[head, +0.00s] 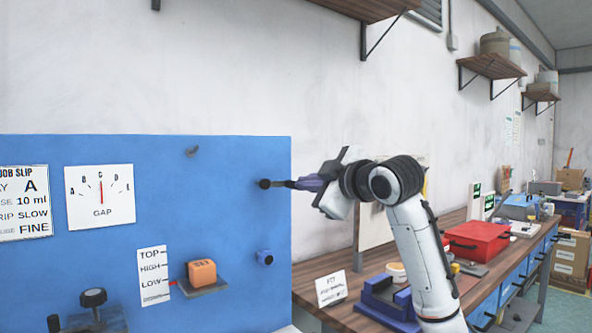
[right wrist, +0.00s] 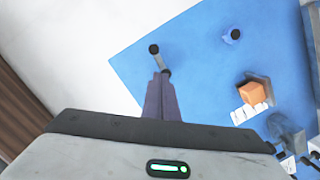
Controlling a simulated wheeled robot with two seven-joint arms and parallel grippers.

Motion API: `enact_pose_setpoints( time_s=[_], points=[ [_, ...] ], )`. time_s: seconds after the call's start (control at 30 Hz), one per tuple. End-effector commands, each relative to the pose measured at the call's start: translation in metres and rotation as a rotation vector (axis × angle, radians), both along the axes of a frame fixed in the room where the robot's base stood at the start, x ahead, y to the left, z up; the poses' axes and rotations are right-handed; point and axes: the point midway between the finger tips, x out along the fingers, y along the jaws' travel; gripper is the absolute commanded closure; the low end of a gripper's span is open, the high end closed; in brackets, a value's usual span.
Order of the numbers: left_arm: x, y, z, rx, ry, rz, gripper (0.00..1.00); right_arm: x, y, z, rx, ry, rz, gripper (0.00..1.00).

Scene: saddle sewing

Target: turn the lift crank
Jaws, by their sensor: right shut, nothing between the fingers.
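A crank with a black knob (head: 264,184) and a short grey arm sits at the upper right of the blue panel (head: 225,220). In the right wrist view its black knob (right wrist: 154,49) and grey arm show just beyond my fingertips. My right gripper (head: 298,184) has its purple fingers closed together with nothing between them. The fingertips are at the near end of the grey arm; I cannot tell whether they touch it. An orange block (head: 202,272) sits on a small grey platform (head: 208,288), beside a scale card (head: 154,276) with a red pointer near LOW. My left gripper is not in view.
A blue knob (head: 265,257) sits on the panel below the crank. A gap gauge (head: 100,197) and a job slip (head: 22,204) are at the left. A wooden workbench (head: 342,318) with a red box (head: 477,242) stands to the right, behind my right arm.

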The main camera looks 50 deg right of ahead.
Motion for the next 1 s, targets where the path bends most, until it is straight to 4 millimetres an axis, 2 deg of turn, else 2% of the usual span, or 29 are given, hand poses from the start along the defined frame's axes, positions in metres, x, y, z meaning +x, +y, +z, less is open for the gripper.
enact_pose_setpoints(
  time_s=[0.03, 0.13, 0.37, 0.57, 0.87, 0.9, 1.0],
  points=[
    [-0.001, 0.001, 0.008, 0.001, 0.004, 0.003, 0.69, -0.001, 0.01, 0.019, -0.007, -0.002, -0.011, 1.0],
    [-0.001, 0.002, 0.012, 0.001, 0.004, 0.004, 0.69, -0.005, 0.023, 0.032, -0.017, 0.011, -0.04, 1.0],
    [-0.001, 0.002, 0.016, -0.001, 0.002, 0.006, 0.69, -0.005, 0.03, 0.039, -0.021, 0.026, -0.067, 1.0],
    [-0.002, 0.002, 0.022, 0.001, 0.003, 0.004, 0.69, 0.021, 0.017, 0.035, -0.018, 0.028, -0.067, 1.0],
    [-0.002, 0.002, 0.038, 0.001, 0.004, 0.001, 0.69, 0.079, -0.011, 0.026, -0.018, 0.027, -0.065, 1.0],
    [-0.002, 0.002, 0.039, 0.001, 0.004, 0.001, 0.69, 0.083, -0.015, 0.023, -0.019, 0.028, -0.067, 1.0],
    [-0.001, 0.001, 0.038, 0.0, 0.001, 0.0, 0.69, 0.076, -0.028, 0.01, -0.021, 0.028, -0.069, 1.0]
  ],
)
